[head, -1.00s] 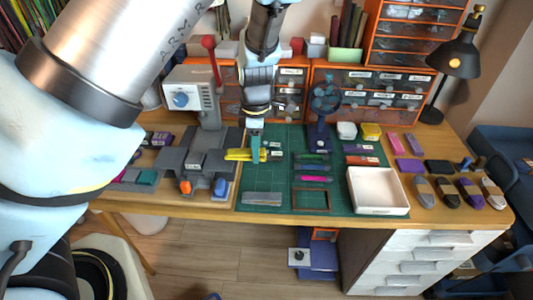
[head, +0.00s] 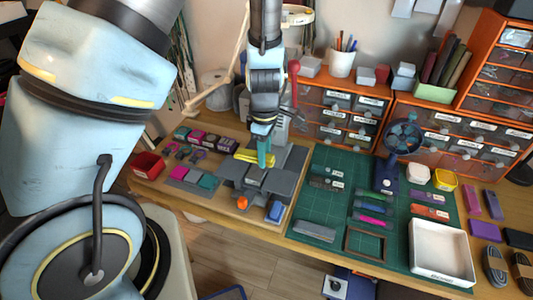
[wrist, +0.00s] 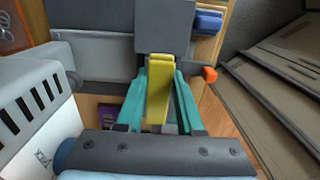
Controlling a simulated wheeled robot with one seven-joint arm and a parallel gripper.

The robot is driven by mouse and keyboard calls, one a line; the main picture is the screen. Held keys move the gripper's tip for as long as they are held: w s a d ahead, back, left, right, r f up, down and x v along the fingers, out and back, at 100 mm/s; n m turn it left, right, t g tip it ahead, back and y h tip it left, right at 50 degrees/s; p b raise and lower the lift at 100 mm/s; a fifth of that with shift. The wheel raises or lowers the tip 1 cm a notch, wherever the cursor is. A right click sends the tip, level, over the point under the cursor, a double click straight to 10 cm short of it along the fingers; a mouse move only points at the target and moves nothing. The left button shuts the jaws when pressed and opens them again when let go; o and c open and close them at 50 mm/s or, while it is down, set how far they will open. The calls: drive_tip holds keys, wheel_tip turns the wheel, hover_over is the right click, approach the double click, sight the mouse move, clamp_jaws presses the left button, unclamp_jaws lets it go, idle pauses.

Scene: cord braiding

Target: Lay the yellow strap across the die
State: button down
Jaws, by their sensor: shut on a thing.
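My gripper (head: 264,158) has teal fingers and is shut on the yellow strap (head: 246,157), above the grey fixture. In the wrist view the strap (wrist: 160,88) sits between the two fingers (wrist: 160,112), its length pointing away from my wrist. The die appears to be part of the grey stepped fixture (head: 234,176) on the wooden board; I cannot tell exactly which block it is. A dark grey block (wrist: 162,25) shows just past the strap's far end in the wrist view. I cannot tell whether the strap touches it.
An orange knob (head: 242,202) and a blue one (head: 275,211) are at the fixture's front. A white machine (wrist: 32,105) stands close by in the wrist view. A red bin (head: 148,164) is at left. The green mat (head: 312,205) with small tools and a white tray (head: 440,252) are at right.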

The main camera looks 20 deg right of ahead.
wheel_tip(320, 180, down, 4)
drive_tip(key=b, duration=0.3)
drive_tip(key=shift+r, duration=0.2)
drive_tip(key=shift+f+b, duration=0.5)
drive_tip(key=shift+f, duration=0.3)
drive_tip(key=shift+f, duration=0.25)
idle(0.4)
drive_tip(key=shift+c, duration=2.3)
unclamp_jaws()
